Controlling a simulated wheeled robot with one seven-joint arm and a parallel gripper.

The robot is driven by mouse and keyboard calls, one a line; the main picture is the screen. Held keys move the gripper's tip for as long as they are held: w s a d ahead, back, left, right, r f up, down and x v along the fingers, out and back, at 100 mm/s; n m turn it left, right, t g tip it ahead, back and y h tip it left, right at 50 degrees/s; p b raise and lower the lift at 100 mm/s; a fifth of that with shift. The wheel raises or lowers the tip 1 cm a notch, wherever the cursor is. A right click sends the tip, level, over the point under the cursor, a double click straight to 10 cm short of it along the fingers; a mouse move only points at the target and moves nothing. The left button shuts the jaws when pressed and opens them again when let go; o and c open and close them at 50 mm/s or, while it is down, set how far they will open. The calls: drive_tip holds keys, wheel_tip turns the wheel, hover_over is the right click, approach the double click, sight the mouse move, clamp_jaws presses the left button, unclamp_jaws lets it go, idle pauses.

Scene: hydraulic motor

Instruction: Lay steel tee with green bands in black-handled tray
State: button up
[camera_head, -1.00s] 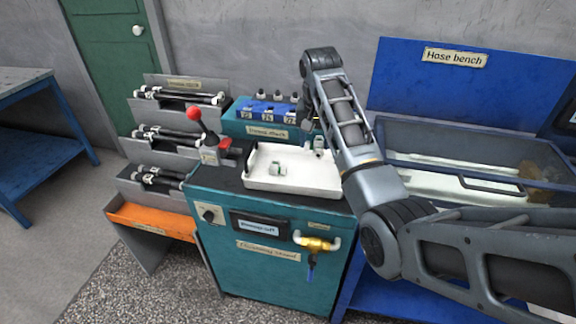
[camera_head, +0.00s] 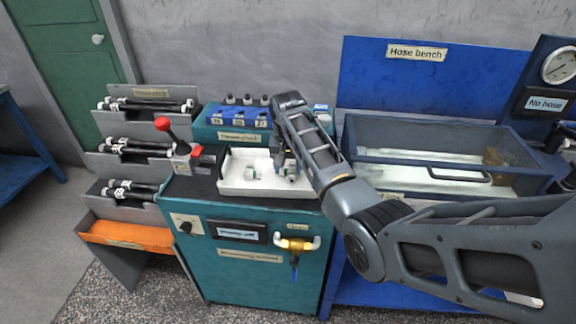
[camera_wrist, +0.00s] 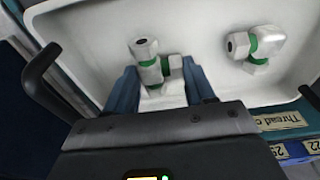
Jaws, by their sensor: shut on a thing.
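The white tray (camera_head: 228,182) stands on top of the teal cabinet. Its black handle (camera_wrist: 40,80) shows at the left of the wrist view. A steel fitting with green bands, the tee (camera_wrist: 150,62), is between the fingers of my gripper (camera_wrist: 160,88), which is shut on it. It is over or in the tray; whether it touches the floor I cannot tell. A second steel fitting with a green band (camera_wrist: 258,48) lies in the tray, apart from it. In the head view my gripper (camera_head: 284,168) is partly hidden by my arm.
A red-knobbed lever (camera_head: 180,145) stands left of the tray. Behind is the blue thread check block (camera_head: 240,118). The hose bench's walled basin (camera_head: 440,155) is at the right, and a rack of hoses (camera_head: 145,145) at the left.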

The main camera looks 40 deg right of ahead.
drive_tip(key=o, duration=1.2)
drive_tip(key=shift+f, duration=0.1)
drive_tip(key=r, duration=0.4)
drive_tip(key=a+r, duration=0.1)
drive_tip(key=r, duration=0.3)
drive_tip(key=s+r, duration=0.1)
drive_tip(key=r, duration=0.3)
drive_tip(key=shift+s+a, duration=0.1)
drive_tip(key=shift+a, duration=0.05)
